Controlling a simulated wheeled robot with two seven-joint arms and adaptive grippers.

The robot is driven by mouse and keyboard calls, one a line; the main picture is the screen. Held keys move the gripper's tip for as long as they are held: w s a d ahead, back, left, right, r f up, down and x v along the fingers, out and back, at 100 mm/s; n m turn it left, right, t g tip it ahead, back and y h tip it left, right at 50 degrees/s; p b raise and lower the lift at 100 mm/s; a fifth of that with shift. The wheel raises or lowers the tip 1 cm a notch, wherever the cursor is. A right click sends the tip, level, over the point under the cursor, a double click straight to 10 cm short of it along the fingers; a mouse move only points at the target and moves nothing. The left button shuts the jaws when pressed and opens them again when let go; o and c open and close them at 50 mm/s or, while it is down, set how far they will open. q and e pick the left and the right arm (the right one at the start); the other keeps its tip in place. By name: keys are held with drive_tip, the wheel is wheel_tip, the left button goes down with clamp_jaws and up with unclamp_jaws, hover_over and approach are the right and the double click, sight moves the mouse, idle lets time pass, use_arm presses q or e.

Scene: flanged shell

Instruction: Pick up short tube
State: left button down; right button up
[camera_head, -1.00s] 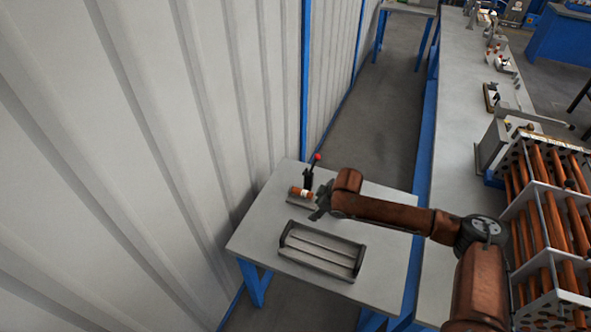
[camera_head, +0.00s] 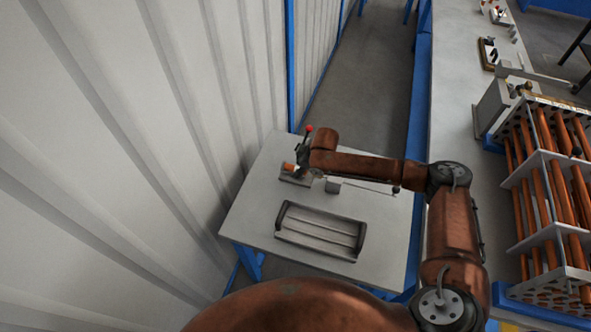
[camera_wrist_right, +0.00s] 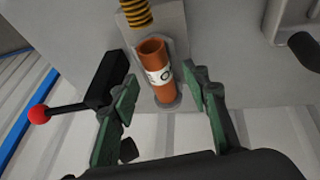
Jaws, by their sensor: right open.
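The short tube (camera_wrist_right: 158,68) is orange-copper with a white label and an open end. In the right wrist view it sits in a grey fixture (camera_wrist_right: 178,45), between the two green-padded fingers of my right gripper (camera_wrist_right: 163,80). The fingers are open, with a gap on both sides of the tube. In the head view the tube (camera_head: 288,167) shows as a small orange piece at the fixture on the small table, with my right gripper (camera_head: 302,170) close on its right, partly hiding it. My left gripper is not in view.
A black lever with a red knob (camera_wrist_right: 39,114) stands close beside the tube. A grey tray (camera_head: 320,232) lies nearer on the table (camera_head: 245,215). A small grey block (camera_head: 333,187) is right of the fixture. A corrugated wall borders the left; a rack of copper tubes (camera_head: 545,200) stands right.

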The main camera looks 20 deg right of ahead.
drive_tip(key=shift+w+a+f, duration=0.2)
drive_tip(key=shift+w+f, duration=0.1)
drive_tip(key=shift+f, duration=0.3)
drive_tip(key=shift+c, duration=0.4)
clamp_jaws()
